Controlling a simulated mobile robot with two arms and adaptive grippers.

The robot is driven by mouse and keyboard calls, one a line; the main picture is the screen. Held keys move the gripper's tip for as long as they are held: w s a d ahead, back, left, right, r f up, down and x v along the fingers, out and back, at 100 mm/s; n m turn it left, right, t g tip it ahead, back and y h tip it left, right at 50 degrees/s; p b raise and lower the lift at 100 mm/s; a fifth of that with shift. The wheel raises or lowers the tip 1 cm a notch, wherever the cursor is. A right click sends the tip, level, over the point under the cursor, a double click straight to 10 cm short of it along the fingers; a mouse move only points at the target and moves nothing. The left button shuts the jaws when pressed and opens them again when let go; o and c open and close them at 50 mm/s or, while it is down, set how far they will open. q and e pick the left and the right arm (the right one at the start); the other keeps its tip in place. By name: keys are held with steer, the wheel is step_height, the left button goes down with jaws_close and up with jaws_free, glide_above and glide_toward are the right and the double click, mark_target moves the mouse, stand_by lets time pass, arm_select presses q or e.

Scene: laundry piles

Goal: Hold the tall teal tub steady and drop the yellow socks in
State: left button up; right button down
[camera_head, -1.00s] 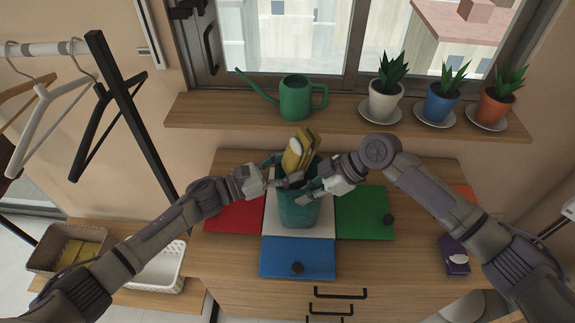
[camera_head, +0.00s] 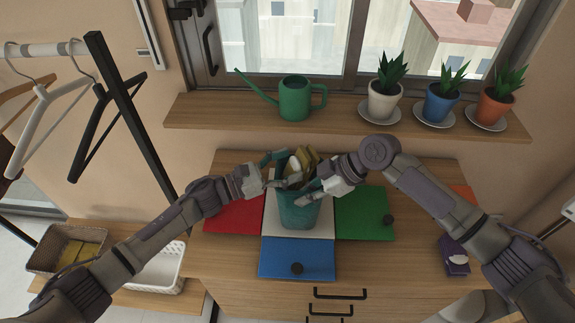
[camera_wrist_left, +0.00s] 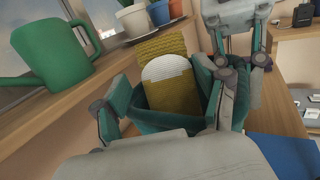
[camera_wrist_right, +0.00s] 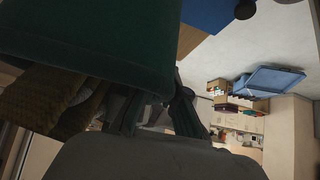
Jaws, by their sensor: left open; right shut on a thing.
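The tall teal tub (camera_head: 298,216) stands upright on the wooden dresser. My right gripper (camera_head: 314,190) is shut on the tub's right rim. The yellow socks (camera_head: 307,160), with a white patch, sit in the tub's mouth, their upper part above the rim. In the left wrist view the socks (camera_wrist_left: 175,85) rise between the spread fingers of my left gripper (camera_wrist_left: 168,95), which is open over the tub's mouth. The tub (camera_wrist_right: 100,45) fills the upper left of the right wrist view. The lower ends of the socks are hidden inside the tub.
Red (camera_head: 235,214), green (camera_head: 364,212) and blue (camera_head: 297,257) flat squares lie around the tub. A green watering can (camera_head: 295,97) and several potted plants stand on the sill behind. A purple tissue box (camera_head: 454,256) is at right, baskets (camera_head: 66,247) at lower left.

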arm_select(q)
steer(key=shift+s+f+y, duration=0.15)
steer(key=shift+s+f, duration=0.05)
steer(key=shift+f, duration=0.45)
steer(key=shift+s+f+y, duration=0.15)
steer(key=shift+s+f, duration=0.05)
steer(key=shift+f, duration=0.4)
arm_select(e)
steer(key=shift+w+r, duration=0.1)
steer(key=shift+w, duration=0.05)
arm_select(q)
steer(key=shift+s+a+r, duration=0.15)
steer(key=shift+a+r, duration=0.35)
steer(key=shift+a, duration=0.05)
steer(key=shift+s+a+r, duration=0.15)
steer(key=shift+a+r, duration=0.3)
steer(key=shift+a, duration=0.1)
arm_select(e)
steer(key=shift+w+d+f, duration=0.1)
steer(key=shift+f, duration=0.3)
arm_select(q)
steer(key=a+r, duration=0.1)
steer(key=s+a+r, duration=0.1)
steer(key=r, duration=0.1)
steer(key=shift+a+r, duration=0.1)
steer(key=shift+r, duration=0.1)
arm_select(e)
steer(key=shift+f, duration=0.1)
